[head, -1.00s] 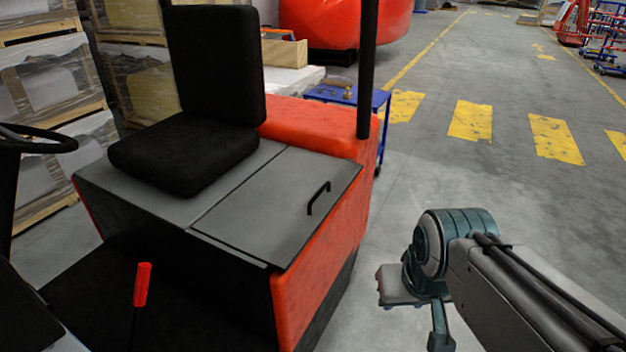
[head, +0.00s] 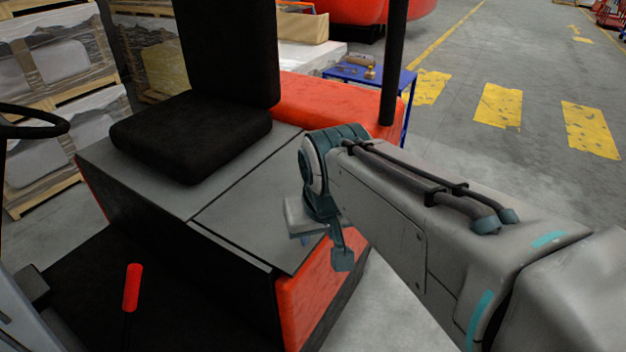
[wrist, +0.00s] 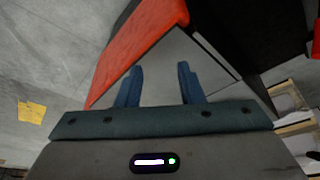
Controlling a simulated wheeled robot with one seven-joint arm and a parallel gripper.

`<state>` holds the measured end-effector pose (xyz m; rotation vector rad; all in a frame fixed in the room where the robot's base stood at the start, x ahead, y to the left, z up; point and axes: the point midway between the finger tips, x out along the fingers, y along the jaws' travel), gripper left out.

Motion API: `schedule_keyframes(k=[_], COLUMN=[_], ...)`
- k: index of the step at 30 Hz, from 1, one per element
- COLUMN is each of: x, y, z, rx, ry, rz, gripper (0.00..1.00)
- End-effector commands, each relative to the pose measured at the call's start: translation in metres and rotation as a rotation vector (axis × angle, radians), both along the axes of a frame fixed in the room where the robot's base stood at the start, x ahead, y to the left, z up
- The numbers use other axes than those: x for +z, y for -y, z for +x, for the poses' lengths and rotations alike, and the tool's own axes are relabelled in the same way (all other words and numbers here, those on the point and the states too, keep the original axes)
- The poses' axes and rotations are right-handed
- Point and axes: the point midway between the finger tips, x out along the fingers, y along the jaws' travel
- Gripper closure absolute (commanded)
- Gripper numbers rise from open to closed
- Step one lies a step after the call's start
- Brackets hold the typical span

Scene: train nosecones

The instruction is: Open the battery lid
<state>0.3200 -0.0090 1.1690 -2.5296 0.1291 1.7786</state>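The battery lid (head: 245,215) is a flat grey panel on the red vehicle, to the right of the black seat. Its black handle shows in the earlier head view but is hidden behind my arm now. In the wrist view the grey lid (wrist: 165,68) lies beyond the fingers, with the red body side along its left. My gripper (wrist: 158,85) is open, its two blue fingers apart with nothing visible between them. In the head view my wrist covers the lid's right part, and the fingers are mostly hidden.
The black seat (head: 190,135) stands left of the lid. A black post (head: 394,60) rises behind the lid's right. A red-topped lever (head: 132,288) is at front left. A blue cart (head: 365,73) stands behind. The floor to the right is open.

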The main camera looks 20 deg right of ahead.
Motion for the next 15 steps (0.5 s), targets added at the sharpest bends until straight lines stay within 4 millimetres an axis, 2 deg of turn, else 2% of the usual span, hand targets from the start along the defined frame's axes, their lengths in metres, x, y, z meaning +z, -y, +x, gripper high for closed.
schedule_keyframes(k=[1, 8, 15], x=[-0.011, -0.014, -0.029], y=[0.005, 0.028, 0.07], z=[0.017, 0.1, 0.18], rx=[-0.042, -0.264, -0.515], ry=[0.004, 0.036, 0.079], rz=[-0.002, 0.011, 0.061], gripper=[0.66, 0.66, 0.66])
